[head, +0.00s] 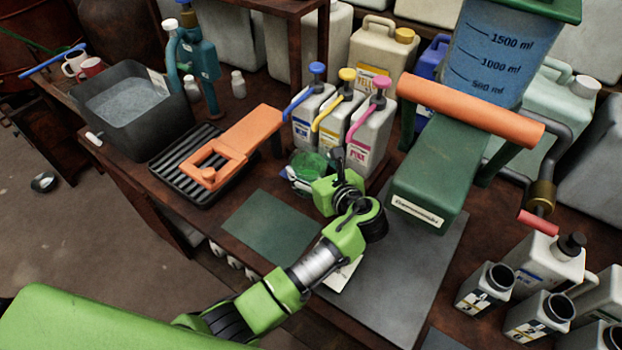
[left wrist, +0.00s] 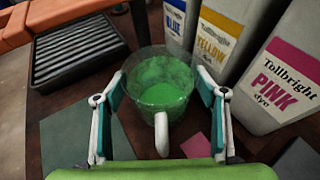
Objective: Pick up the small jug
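The small jug (head: 307,164) is a clear cup of green liquid with a white handle, standing on the bench in front of the dye jugs. In the left wrist view the jug (left wrist: 163,88) stands upright, its handle towards my gripper. My left gripper (head: 313,169) is at the jug, partly hiding it in the head view. In the left wrist view its fingers (left wrist: 161,82) are spread on either side of the jug, with narrow gaps showing. My right gripper is not in view.
Blue, yellow and pink dye jugs (head: 368,132) stand close behind the small jug. A black ribbed tray (head: 172,165) with an orange piece lies to the left. A green press-like stand (head: 433,180) rises to the right. A green mat (head: 262,228) lies bare in front.

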